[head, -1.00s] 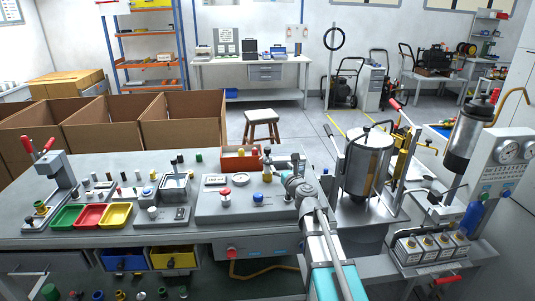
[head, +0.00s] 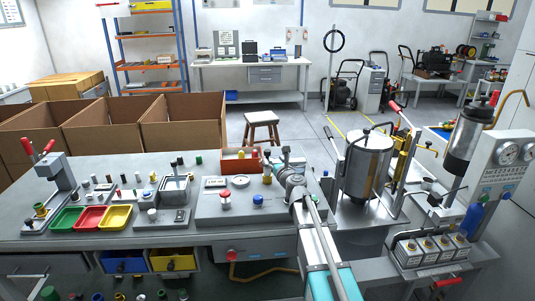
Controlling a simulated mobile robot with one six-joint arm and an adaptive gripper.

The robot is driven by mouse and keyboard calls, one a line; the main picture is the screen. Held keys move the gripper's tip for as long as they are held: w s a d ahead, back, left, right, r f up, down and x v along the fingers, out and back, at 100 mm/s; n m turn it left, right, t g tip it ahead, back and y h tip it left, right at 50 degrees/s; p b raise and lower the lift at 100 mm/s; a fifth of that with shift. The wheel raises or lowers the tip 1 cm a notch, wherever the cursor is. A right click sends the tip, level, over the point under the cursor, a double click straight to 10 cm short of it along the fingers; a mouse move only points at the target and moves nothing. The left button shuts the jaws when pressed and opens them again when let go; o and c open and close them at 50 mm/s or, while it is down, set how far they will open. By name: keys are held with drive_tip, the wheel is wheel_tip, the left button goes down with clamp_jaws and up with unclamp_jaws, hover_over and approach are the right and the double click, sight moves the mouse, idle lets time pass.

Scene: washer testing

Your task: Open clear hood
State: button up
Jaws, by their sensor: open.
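My gripper (head: 276,165) is at the end of my arm, over the right part of the grey test unit (head: 225,211) on the bench. It is small here and partly hidden by my own wrist, and it appears empty. I cannot make out a clear hood with certainty. A small box with see-through-looking walls (head: 175,189) stands left of the test unit, well apart from my gripper. The test unit carries a red knob (head: 225,195), a blue knob (head: 258,200) and a round gauge (head: 241,181). My wrist hides the unit's right side.
An orange bin (head: 238,165) stands behind the test unit. Green, red and yellow trays (head: 118,216) lie to the left. A steel tank (head: 367,165) stands right of my arm. Open cardboard boxes (head: 182,122) line the back left.

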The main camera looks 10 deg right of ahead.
sight(269, 154)
drive_tip(key=shift+x, duration=3.5)
clamp_jaws()
